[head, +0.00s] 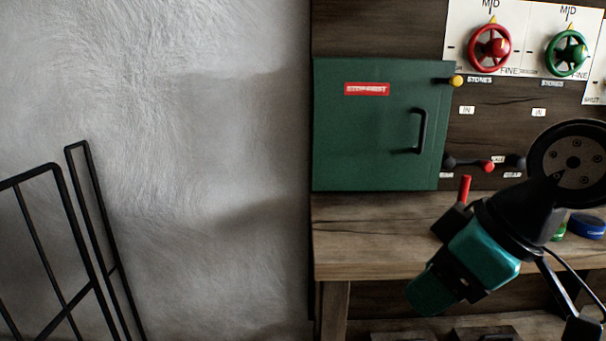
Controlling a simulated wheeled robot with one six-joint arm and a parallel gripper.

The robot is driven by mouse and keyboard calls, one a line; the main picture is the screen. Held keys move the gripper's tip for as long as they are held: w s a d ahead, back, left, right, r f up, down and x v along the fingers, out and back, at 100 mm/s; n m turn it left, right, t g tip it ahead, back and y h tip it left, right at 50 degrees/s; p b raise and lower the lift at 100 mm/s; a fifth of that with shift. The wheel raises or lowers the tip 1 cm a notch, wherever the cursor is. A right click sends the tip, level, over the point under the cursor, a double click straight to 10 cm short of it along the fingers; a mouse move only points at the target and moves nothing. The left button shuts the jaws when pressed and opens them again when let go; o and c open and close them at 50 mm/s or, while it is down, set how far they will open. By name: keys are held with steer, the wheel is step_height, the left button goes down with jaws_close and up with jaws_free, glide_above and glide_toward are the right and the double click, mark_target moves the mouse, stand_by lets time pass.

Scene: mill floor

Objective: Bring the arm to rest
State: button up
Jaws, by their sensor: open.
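Part of my arm (484,248), teal and black, reaches across the right side of the head view, in front of the wooden bench (365,236). A round black plate with bolts, also on my arm, shows at the right edge. Dark parts and a thin cable run down to the lower right corner. I cannot make out any gripper fingers in this view. My arm covers part of the bench top and of the panel's lower right.
A closed green cabinet door (375,130) with a black handle hangs on the dark panel. A red wheel (490,48) and a green wheel (566,53) sit above right. A red-handled lever (465,188) and blue lid (587,226) are near my arm. A black metal frame (75,230) stands left.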

steer(key=s+f+m+g, duration=0.2)
steer(key=s+f+g, duration=0.1)
steer(key=s, duration=0.5)
step_height(320, 180, up, 15)
steer(key=p, duration=1.4)
steer(key=shift+s+f+h, duration=0.15)
steer(key=shift+h, duration=0.25)
